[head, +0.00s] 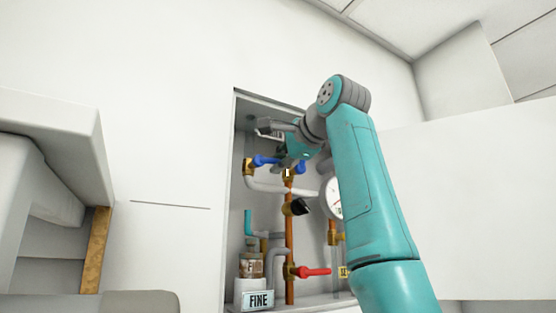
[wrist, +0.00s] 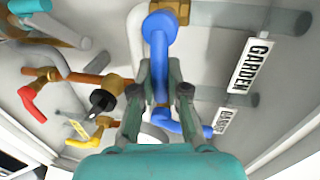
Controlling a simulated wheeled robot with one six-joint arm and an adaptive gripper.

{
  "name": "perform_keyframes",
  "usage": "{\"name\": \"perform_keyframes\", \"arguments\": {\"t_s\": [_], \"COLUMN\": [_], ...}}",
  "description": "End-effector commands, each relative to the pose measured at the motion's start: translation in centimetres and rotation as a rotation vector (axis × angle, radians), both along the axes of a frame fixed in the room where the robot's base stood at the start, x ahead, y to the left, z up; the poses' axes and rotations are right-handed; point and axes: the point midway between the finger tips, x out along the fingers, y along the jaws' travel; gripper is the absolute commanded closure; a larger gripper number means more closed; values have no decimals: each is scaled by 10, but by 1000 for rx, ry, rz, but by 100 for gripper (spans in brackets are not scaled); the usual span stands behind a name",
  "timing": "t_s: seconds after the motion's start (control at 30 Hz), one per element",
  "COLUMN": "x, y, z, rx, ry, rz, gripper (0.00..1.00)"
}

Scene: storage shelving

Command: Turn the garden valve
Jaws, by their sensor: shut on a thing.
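The garden valve has a blue lever (wrist: 159,30) that reaches down between my fingers in the wrist view, from a brass body (wrist: 180,8) at the top. A white GARDEN label (wrist: 250,65) is beside it. My gripper (wrist: 164,88) is shut on this lever. In the head view the left blue lever (head: 263,160) points right from its brass body, and my gripper (head: 281,160) is at its far end. My fingers cover part of the lever.
A second blue lever (wrist: 185,124) sits close to my right finger, with another label (wrist: 221,120). A black knob (wrist: 103,102), a yellow lever (wrist: 76,129) and a red lever (wrist: 31,102) are to the left. Cabinet walls surround my gripper.

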Motion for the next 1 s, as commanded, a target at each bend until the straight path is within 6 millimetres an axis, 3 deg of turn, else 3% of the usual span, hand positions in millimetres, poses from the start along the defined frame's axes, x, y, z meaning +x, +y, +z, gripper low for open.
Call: {"name": "perform_keyframes", "arguments": {"t_s": [0.63, 0.67, 0.73, 1.0], "x": [1, 1, 1, 0], "y": [-1, -1, -1, 0], "z": [-3, -4, -3, -3], "rx": [38, 38, 38, 38], "ry": [29, 29, 29, 27], "rz": [-2, -2, -1, -1], "gripper": [100, 79, 61, 60]}}
